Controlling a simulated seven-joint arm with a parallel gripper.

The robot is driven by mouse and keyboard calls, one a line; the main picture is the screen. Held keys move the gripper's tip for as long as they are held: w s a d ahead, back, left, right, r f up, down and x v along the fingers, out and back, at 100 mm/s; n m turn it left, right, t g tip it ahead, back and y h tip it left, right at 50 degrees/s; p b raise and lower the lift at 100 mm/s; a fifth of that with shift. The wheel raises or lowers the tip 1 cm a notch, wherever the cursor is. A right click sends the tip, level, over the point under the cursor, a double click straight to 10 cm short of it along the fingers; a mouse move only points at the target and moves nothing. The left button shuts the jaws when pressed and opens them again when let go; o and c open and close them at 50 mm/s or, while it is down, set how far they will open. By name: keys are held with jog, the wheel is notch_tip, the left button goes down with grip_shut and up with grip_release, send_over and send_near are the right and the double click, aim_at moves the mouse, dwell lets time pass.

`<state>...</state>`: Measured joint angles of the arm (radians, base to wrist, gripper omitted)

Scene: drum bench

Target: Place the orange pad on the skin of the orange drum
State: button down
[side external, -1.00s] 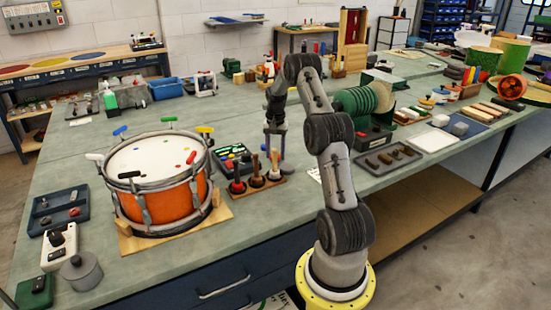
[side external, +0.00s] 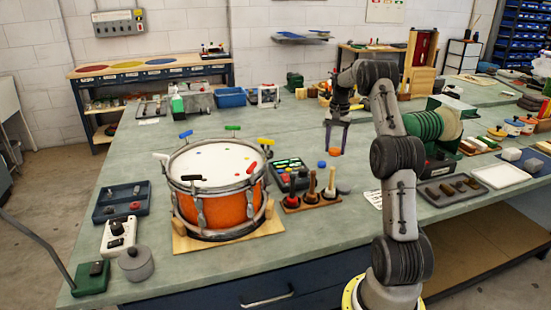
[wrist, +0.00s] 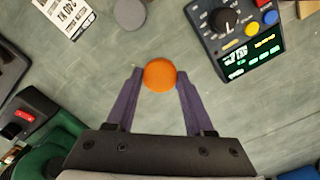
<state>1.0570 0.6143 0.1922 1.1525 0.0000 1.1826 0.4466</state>
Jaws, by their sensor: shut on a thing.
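The orange drum (side external: 232,209) stands on a wooden base at the left of the bench. Its white skin (side external: 215,163) faces up and carries small coloured dots. My gripper (side external: 335,150) is to the right of the drum, behind the control box, pointing down. It is shut on the orange pad (side external: 335,151), a small round piece. In the wrist view the pad (wrist: 159,74) sits between the two purple fingertips (wrist: 160,78). I cannot tell its exact height over the bench.
A control box (side external: 290,175) with a lit display and a rack of upright handled tools (side external: 312,201) stand between drum and gripper. Coloured clamp handles, including a yellow one (side external: 266,141), rise around the drum rim. A green coil (side external: 426,126) stands right.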

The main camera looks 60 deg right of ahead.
jog(key=shift+s+a+n, duration=0.2)
jog(key=shift+a+n, duration=0.1)
jog(key=shift+a, duration=0.05)
jog(key=w+a+r+n, duration=0.45)
jog(key=a+r, duration=0.25)
jog(key=a, duration=0.5)
jog(key=w+a+r+n, duration=0.4)
jog(key=a+r+n, duration=0.15)
jog(key=a, duration=0.65)
jog(key=w+a+r+n, duration=0.4)
jog(key=a+r, duration=0.4)
jog(key=a, duration=0.4)
send_over(217, 163)
jog(key=s, duration=0.1)
jog(key=f, duration=0.9)
jog(key=shift+a, duration=0.2)
jog(key=shift+w+d+f, duration=0.1)
jog(key=shift+w+f, duration=0.25)
jog(key=shift+f, duration=0.2)
jog(key=shift+w+f, duration=0.15)
jog(key=shift+f, duration=1.5)
jog(key=shift+f, duration=0.15)
